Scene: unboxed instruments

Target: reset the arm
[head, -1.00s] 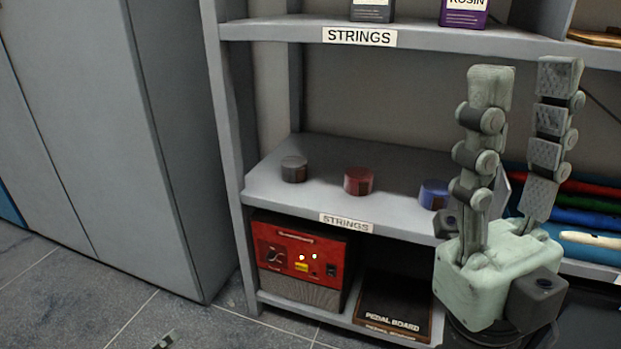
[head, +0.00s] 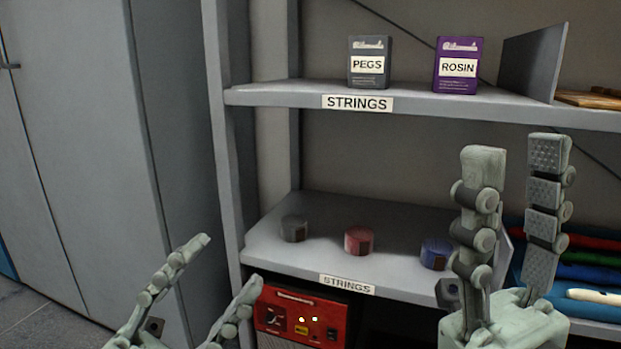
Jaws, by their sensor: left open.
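My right gripper (head: 515,150) stands upright at the right of the head view, in front of the shelving. Its two fingers are apart and nothing shows between them. My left gripper (head: 230,260) comes up from the bottom edge, in front of the cabinet and the shelf's left side. Its fingers are spread and empty. Neither gripper visibly holds anything. The lower part of both hands is cut off by the frame.
The middle shelf (head: 300,262) holds a grey tin (head: 294,229), a red tin (head: 358,240) and a blue tin (head: 435,254). PEGS (head: 370,62) and ROSIN (head: 457,66) boxes stand on the upper shelf (head: 290,96). A red amplifier (head: 300,318) sits below. A grey cabinet (head: 80,150) stands left.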

